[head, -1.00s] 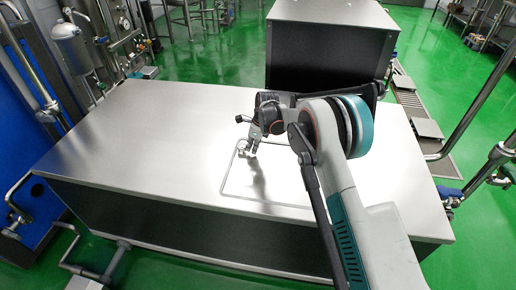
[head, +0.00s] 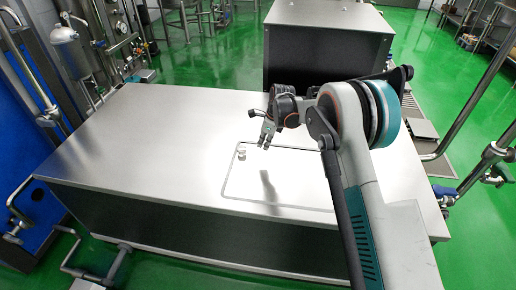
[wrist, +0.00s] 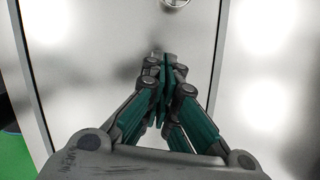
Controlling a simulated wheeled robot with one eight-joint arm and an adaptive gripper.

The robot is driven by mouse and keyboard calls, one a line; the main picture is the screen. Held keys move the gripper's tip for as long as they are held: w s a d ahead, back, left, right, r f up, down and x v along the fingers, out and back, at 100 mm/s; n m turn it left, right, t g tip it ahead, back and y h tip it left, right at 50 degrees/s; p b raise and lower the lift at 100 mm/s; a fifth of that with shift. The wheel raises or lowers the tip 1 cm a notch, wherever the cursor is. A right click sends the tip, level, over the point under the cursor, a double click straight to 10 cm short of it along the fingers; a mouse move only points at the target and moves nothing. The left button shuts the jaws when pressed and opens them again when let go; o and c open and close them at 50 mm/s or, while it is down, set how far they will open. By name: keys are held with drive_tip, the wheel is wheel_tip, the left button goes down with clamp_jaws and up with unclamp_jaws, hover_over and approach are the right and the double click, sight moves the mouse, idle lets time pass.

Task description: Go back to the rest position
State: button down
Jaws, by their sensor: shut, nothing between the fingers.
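My gripper (head: 265,143) hangs above the steel table (head: 130,140) in the head view, fingers pointing down. It is shut and empty, and its fingers meet in the wrist view (wrist: 163,72). A small light, round, metallic-looking object (head: 241,153) stands on the table to the left of my gripper, apart from it. It also shows at the top edge of the wrist view (wrist: 175,3), partly cut off.
A thin rectangular outline (head: 222,190) marks the tabletop under my gripper. A dark box with a steel top (head: 325,45) stands behind the table. Pipes and a tank (head: 72,48) are at the left. The table's left part is bare.

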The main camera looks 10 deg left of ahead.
drive_tip(key=shift+p+v, duration=0.5)
drive_tip(key=shift+v, duration=1.75)
